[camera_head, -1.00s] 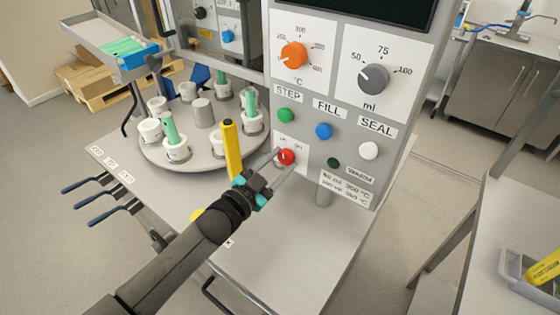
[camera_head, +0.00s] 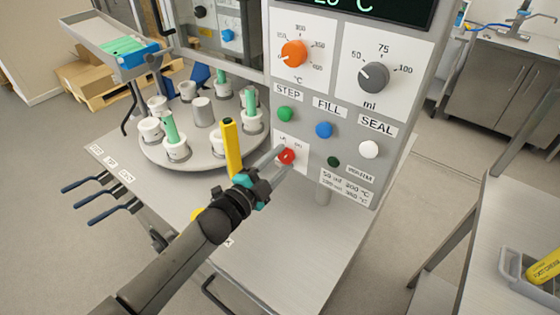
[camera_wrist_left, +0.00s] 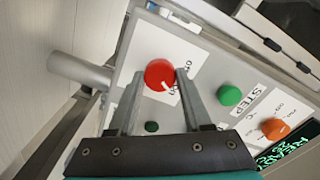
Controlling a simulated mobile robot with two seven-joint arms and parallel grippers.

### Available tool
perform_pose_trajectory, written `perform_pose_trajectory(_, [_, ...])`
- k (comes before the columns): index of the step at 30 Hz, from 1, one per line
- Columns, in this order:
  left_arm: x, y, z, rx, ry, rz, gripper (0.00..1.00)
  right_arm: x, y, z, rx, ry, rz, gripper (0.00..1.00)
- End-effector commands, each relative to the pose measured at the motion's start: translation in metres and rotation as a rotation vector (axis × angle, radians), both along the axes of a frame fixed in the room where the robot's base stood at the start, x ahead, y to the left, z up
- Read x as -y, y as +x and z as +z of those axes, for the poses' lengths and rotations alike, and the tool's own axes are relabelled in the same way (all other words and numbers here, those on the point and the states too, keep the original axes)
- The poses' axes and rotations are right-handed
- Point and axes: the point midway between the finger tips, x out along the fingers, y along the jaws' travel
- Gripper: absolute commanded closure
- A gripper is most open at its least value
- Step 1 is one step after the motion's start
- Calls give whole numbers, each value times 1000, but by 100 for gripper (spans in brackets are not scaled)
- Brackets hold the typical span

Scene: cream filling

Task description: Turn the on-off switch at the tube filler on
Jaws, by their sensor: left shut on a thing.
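The red on-off switch (camera_head: 287,156) is a round knob low on the tube filler's front panel (camera_head: 310,147). My left gripper (camera_head: 284,158) reaches it from below left and is shut on it, one finger on each side. In the left wrist view the red switch (camera_wrist_left: 160,74) sits between the two fingertips, and its white mark is turned toward the lower right. The display (camera_head: 385,8) at the top of the panel is lit with green characters; in the wrist view, the display (camera_wrist_left: 286,150) also shows green text. My right gripper is not in view.
Green, blue and white buttons sit above and right of the switch, with an orange dial (camera_head: 294,54) and a grey dial (camera_head: 373,76) higher up. A yellow post (camera_head: 231,148) stands close to my left gripper, beside the turntable (camera_head: 205,157) of tube holders.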

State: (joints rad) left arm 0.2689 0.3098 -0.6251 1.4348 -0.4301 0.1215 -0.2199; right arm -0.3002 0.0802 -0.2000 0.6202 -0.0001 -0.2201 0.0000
Motion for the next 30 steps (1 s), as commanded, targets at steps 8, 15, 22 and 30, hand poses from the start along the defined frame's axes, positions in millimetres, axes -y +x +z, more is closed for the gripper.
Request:
perform_pose_trajectory(8, [0,0,0,8,12,0,100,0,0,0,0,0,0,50])
perform_pose_trajectory(15, [0,0,0,7,11,0,43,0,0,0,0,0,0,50])
perform_pose_trajectory(22, [0,0,0,6,9,0,21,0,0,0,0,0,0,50])
perform_pose_trajectory(30, [-1,-1,0,5,9,0,21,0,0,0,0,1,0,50])
